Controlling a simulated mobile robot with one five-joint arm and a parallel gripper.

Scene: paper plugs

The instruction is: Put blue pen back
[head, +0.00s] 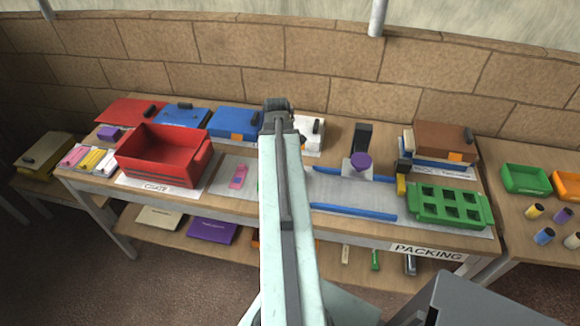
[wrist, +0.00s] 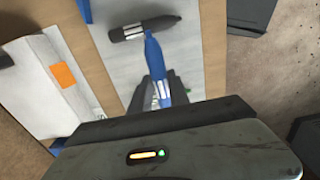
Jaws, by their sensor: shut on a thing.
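The blue pen (wrist: 153,62), with white bands, is between the dark jaws of my gripper (wrist: 162,90) in the wrist view. The jaws are shut on it, and its far end points up the picture. A black pen (wrist: 145,28) with a white band lies just beyond that end on a pale grey surface; I cannot tell whether the two touch. In the head view my own arm covers the middle of the table, and the blue pen and jaws cannot be made out there.
A red crate (head: 165,155) stands left on the table (head: 225,203). Blue rails (head: 352,212), a purple-knobbed stand (head: 360,162) and a green holed rack (head: 448,206) are right. Blue boxes (head: 233,123) and a book stack (head: 440,140) line the back. A white, orange-labelled item (wrist: 40,85) lies left in the wrist view.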

